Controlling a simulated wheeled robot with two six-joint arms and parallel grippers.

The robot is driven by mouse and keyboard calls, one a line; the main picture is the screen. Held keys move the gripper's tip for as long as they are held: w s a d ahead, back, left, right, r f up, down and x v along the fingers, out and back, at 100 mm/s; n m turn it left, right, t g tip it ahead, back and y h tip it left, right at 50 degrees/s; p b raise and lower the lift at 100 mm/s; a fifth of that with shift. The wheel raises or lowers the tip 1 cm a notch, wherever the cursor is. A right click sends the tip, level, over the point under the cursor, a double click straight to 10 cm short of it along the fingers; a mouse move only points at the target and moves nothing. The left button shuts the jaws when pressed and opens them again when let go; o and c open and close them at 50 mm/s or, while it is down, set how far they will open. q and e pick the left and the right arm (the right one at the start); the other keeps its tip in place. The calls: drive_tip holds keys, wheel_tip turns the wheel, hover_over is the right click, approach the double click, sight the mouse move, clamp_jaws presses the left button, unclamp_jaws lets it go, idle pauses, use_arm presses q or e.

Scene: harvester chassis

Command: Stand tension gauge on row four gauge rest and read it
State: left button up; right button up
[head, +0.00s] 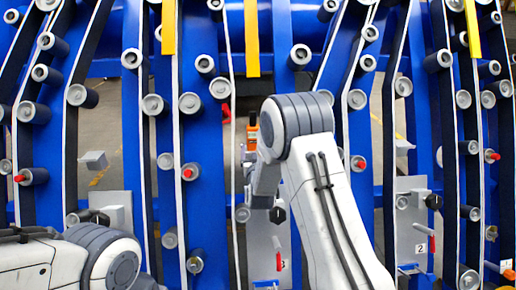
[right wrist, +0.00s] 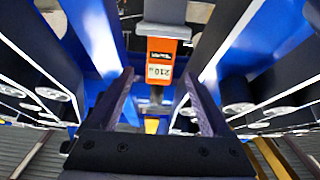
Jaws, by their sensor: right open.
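An orange tension gauge (right wrist: 168,58) with a grey end and a white display shows ahead of my right gripper (right wrist: 158,82). That gripper is open, with the gauge beyond its fingertips and nothing between them. The small digits are hard to read. In the head view an orange and dark piece (head: 252,137), seemingly this gauge, stands upright just left of my right arm, above a small grey ledge (head: 249,157). My right arm hides its fingers there. A similar grey ledge (head: 93,160) is at the left; no row four number is readable. My left gripper is outside the view.
Blue uprights with grey rollers and dark belts (head: 190,150) fill the scene, leaving narrow gaps. A plate marked 2 (head: 411,225) and another marked 3 (head: 262,240) hang low. Red-tipped knobs (head: 187,173) and yellow bars (head: 251,40) stick out.

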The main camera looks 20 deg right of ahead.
sight(253, 124)
drive_tip(key=shift+p+x, duration=0.7)
drive_tip(key=shift+x, duration=4)
drive_tip(key=shift+f, duration=0.1)
clamp_jaws()
drive_tip(key=shift+r+p, duration=1.55)
drive_tip(key=shift+r, duration=1.55)
